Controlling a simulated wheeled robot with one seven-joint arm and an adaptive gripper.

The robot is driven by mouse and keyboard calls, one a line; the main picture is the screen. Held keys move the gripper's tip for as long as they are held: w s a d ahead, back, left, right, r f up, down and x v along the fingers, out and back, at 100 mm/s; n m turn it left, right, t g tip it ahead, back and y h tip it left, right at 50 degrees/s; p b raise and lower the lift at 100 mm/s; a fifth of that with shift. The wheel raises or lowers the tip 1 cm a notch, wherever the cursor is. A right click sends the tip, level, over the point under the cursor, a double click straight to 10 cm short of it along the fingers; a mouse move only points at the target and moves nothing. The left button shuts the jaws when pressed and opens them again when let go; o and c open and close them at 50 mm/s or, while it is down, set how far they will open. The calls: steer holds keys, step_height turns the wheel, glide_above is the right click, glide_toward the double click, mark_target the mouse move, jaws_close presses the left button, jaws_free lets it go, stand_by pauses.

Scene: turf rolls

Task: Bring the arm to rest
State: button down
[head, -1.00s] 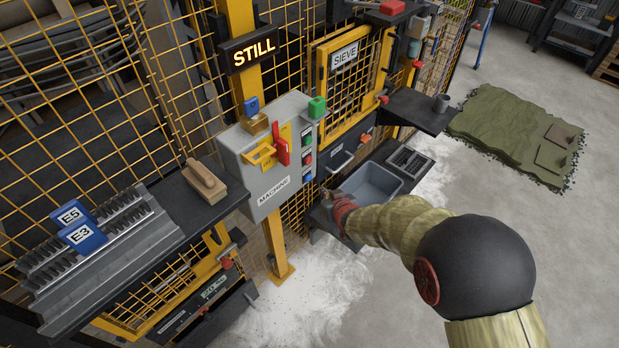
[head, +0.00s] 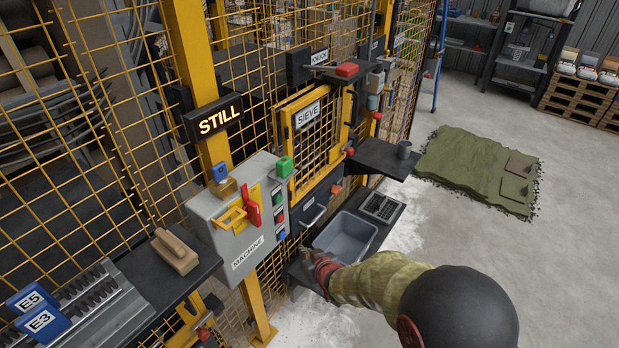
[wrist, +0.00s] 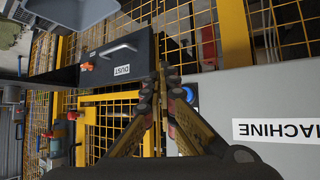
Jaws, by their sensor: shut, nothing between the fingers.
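My arm reaches in from the lower right of the head view, in a pale green sleeve with a black round joint. My gripper (head: 318,262) is beside the left end of a grey bin, in front of the fence. In the wrist view my gripper (wrist: 168,75) has its fingers together with nothing between them. Behind the fingertips are the black dust drawer (wrist: 120,58) with its handle and the grey machine box (wrist: 270,105). In the head view the machine box (head: 235,235) carries a red lever, a yellow bracket and several buttons.
The grey bin (head: 345,236) stands on a dark shelf. A wooden brush (head: 175,251) lies on the left shelf. Turf (head: 465,165) lies on the open floor.

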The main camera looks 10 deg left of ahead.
steer(key=s+d+f+g+h, duration=0.4)
steer(key=s+d, duration=0.6)
steer(key=s+d+r+m, duration=0.2)
steer(key=s+d+r, duration=0.4)
steer(key=r, duration=0.5)
steer(key=s+d+r+m+h, duration=0.1)
steer(key=s+d+r+m, duration=0.2)
steer(key=s+d+r, duration=0.3)
steer(key=s+d+r+m+h, duration=0.1)
steer(key=s+d+r, duration=0.5)
steer(key=d+r, duration=0.7)
step_height(320, 180, up, 3)
steer(key=shift+s+r+m+t, duration=0.1)
steer(key=shift+s+m+t, duration=0.3)
steer(key=shift+m, duration=0.3)
